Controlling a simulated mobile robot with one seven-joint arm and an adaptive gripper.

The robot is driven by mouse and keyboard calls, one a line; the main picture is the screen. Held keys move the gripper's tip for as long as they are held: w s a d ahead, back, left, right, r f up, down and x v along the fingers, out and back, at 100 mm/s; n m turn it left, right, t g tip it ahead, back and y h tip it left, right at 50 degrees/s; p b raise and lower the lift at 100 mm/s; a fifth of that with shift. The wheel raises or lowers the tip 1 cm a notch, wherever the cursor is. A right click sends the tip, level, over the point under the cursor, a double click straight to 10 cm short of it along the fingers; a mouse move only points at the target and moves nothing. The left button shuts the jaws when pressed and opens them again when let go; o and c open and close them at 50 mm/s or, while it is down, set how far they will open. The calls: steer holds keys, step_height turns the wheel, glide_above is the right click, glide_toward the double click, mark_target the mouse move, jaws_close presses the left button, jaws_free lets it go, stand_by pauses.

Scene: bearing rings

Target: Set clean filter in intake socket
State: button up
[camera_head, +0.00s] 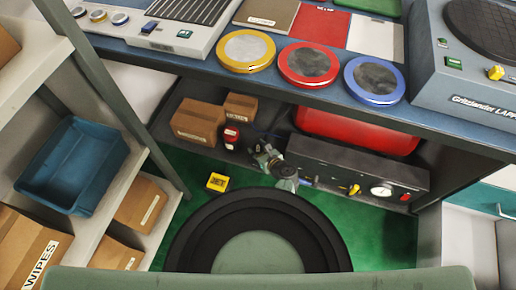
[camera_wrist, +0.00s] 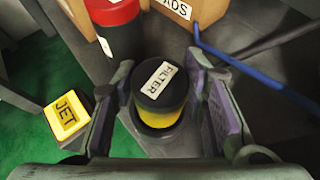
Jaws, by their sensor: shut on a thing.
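The filter (camera_wrist: 163,88) is a short cylinder with a black top, a white FILTER label and a yellow lower band. It stands between the fingers of my gripper (camera_wrist: 160,100), which is shut on it. A dark round rim (camera_wrist: 158,131), which looks like the intake socket, surrounds the filter's base. How deep the filter sits in it cannot be told. In the head view my gripper (camera_head: 266,158) is at the lower shelf under the bench, left of the grey gauge panel (camera_head: 345,172). The filter is not clearly visible there.
A red and black cylinder (camera_wrist: 112,28) stands close behind the filter, beside a cardboard box (camera_wrist: 181,8). A blue rod (camera_wrist: 240,72) runs to the right. A yellow JET box (camera_wrist: 66,115) lies on the left. Above, the bench edge (camera_head: 200,62) overhangs the shelf.

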steer(key=shift+f+b, duration=0.5)
stand_by(0.4)
steer(key=o, duration=0.9)
steer(key=p+v, duration=0.2)
steer(key=v, duration=0.1)
steer(key=p+v, duration=0.5)
steer(key=v, duration=0.3)
steer(key=shift+s+f, duration=0.1)
steer(key=shift+f, duration=0.05)
stand_by(0.5)
